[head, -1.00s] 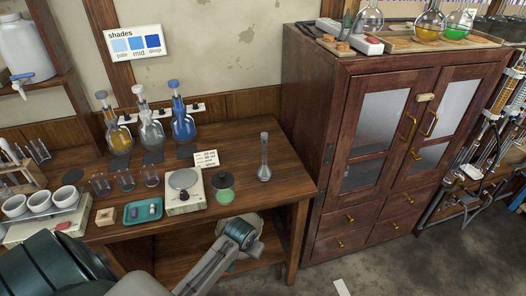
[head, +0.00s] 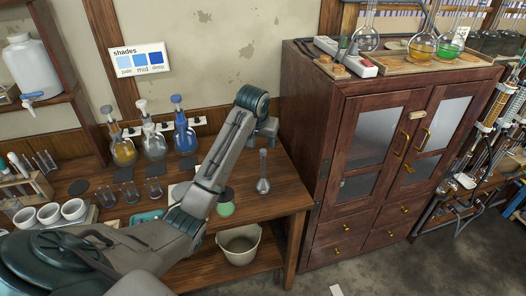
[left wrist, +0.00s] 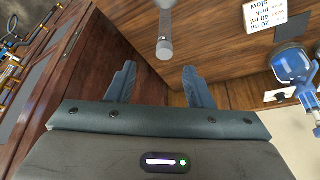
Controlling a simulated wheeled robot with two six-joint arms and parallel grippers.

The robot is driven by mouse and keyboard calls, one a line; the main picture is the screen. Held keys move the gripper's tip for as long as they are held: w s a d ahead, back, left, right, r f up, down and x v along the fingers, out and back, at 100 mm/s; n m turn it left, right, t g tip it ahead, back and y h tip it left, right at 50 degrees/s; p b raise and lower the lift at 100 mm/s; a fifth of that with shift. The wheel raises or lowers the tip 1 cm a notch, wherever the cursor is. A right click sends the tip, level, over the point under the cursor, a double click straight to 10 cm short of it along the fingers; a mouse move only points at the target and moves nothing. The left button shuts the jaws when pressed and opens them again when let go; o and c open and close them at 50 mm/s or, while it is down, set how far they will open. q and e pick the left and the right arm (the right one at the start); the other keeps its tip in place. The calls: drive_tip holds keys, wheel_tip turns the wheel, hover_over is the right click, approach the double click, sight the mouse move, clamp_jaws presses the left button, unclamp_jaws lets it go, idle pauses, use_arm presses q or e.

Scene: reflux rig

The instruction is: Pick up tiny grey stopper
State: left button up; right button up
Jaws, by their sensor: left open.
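A slim clear flask (head: 263,185) stands on the right part of the wooden bench, with a small grey stopper (head: 263,154) on its narrow neck. In the left wrist view the grey stopper (left wrist: 164,48) shows just beyond and between the fingertips, apart from them. My left gripper (left wrist: 160,82) is open and empty. In the head view its end (head: 268,128) is above and behind the flask, and the fingers are hard to make out. My right gripper is not in view.
A teal tray (head: 146,217) and a green-filled flask (head: 225,208) are partly behind my arm. A tall wooden cabinet (head: 330,110) rises to the right.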

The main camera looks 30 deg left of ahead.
sight(263, 151)
use_arm(q)
drive_tip(key=x, duration=0.3)
drive_tip(key=shift+w+f+p, duration=0.1)
drive_tip(key=shift+p, duration=0.3)
drive_tip(key=p+x, duration=0.1)
drive_tip(key=x, duration=0.1)
drive_tip(key=p+x, duration=0.2)
drive_tip(key=shift+a+f, duration=0.15)
drive_tip(key=shift+a, duration=0.3)
drive_tip(key=shift+w+f, duration=0.2)
drive_tip(key=shift+f, duration=0.25)
clamp_jaws()
